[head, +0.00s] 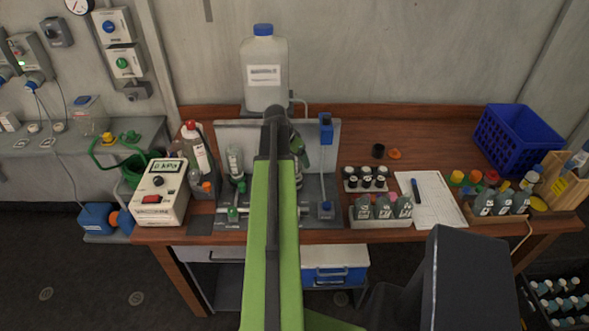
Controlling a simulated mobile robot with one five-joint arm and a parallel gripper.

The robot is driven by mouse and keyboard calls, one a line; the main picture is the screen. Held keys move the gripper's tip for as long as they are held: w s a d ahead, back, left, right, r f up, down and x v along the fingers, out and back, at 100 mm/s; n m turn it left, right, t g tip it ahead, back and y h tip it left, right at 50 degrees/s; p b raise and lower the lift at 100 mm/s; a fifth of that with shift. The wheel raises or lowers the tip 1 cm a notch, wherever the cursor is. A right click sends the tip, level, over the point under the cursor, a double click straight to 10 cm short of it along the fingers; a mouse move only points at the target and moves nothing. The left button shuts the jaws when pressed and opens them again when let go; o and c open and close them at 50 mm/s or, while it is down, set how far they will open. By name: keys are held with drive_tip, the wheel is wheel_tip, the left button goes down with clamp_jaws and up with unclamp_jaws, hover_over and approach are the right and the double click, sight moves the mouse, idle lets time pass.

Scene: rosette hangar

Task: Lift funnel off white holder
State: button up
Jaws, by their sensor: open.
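My green arm reaches up the middle of the head view, and my gripper (282,122) is at its dark far end, in front of the grey stand panel. It is open, though its fingers are hard to make out. I cannot clearly pick out the funnel or its white holder; my arm hides the middle of the stand. A small green item (306,153) shows just right of my arm's end, too small to name. A dark-green cup-like piece (133,168) lies at the left by a green hose; I cannot tell if it is a funnel.
The wooden bench (345,220) holds a large blue-capped jug (264,75) behind my arm. A white instrument box (160,191) stands left. Racks of bottles (381,208), a white sheet (428,196) and a blue crate (517,138) are right. Some bench is clear at the back right.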

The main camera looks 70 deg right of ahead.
drive_tip(key=shift+r, duration=0.1)
drive_tip(key=c, duration=1.5)
drive_tip(key=shift+o, duration=0.2)
drive_tip(key=r+p, duration=0.5)
drive_tip(key=shift+s+a+r, duration=0.15)
drive_tip(key=shift+s, duration=0.1)
drive_tip(key=s+a+r+p, duration=0.4)
drive_tip(key=s+r+p, duration=0.1)
drive_tip(key=s, duration=0.5)
drive_tip(key=shift+s+a+r+p, duration=0.15)
drive_tip(key=shift+a+r+p, duration=0.2)
drive_tip(key=shift+p, duration=0.15)
